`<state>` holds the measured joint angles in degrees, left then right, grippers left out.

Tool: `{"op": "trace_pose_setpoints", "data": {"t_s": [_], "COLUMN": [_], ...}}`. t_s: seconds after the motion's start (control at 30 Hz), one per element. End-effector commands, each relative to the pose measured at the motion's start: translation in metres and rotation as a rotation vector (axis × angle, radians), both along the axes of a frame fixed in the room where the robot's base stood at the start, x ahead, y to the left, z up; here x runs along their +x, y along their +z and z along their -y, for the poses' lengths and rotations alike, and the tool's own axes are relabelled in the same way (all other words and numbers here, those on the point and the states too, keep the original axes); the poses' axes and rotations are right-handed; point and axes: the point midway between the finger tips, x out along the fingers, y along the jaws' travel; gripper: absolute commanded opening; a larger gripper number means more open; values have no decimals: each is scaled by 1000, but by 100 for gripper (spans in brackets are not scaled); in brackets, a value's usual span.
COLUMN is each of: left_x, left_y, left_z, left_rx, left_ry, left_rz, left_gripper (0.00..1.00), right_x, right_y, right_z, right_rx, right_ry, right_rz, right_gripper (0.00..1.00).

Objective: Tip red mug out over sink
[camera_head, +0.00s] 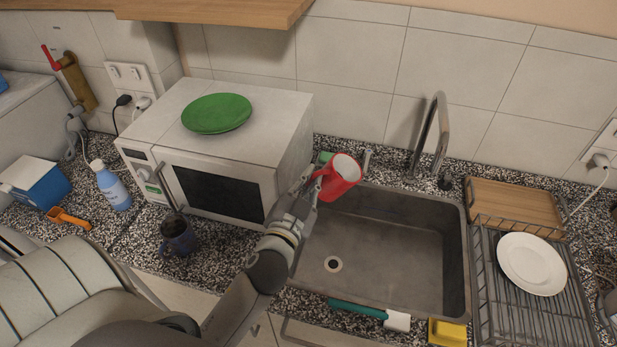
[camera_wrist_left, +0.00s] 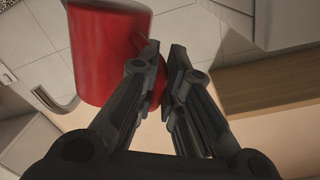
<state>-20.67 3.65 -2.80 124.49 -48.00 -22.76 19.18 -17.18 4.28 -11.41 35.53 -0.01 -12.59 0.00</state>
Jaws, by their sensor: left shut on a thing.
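The red mug (camera_head: 340,178) is held above the back left corner of the grey sink (camera_head: 455,240). It is tilted, with its pale open mouth showing in the head view. My left gripper (camera_head: 312,183) is shut on the mug at its left side, apparently at the handle, which the fingers mostly hide. In the left wrist view the red mug (camera_wrist_left: 105,50) fills the upper left, beside the closed fingers of my left gripper (camera_wrist_left: 163,60). The sink basin under the mug looks empty, with a drain at its left. My right gripper is not in view.
A microwave (camera_head: 290,115) with a green plate (camera_head: 217,113) stands left of the sink. A dark blue mug (camera_head: 178,238) stands before it. The tap (camera_head: 432,135) rises behind the sink. A dish rack (camera_head: 490,310) with a white plate (camera_head: 531,264) is at right.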

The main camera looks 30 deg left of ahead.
Motion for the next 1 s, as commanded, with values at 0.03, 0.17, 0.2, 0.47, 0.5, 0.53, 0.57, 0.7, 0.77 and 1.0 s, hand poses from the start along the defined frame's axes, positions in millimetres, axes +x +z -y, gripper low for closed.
{"op": "trace_pose_setpoints", "data": {"t_s": [0.03,0.17,0.2,0.47,0.5,0.53,0.57,0.7,0.77,1.0], "left_x": [0,0,0,0,0,0,0,0,0,0], "left_y": [-2,-9,-11,-24,-26,-28,-29,-36,-39,-51], "left_z": [0,0,0,0,0,0,0,0,0,0], "left_rx": [2,5,6,18,20,21,22,27,29,40], "left_ry": [-1,0,0,-1,-1,-1,-1,-1,-1,-1], "left_rz": [3,1,1,-2,-2,-3,-3,-5,-6,-9], "left_gripper": [0,0,0,0,0,0,0,0,0,0], "right_x": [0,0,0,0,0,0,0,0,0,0], "right_y": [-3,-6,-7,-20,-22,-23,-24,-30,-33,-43], "right_z": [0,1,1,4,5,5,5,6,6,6], "right_rx": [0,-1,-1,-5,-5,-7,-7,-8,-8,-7], "right_ry": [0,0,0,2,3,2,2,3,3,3], "right_rz": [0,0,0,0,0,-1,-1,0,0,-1], "right_gripper": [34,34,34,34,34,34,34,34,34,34]}}
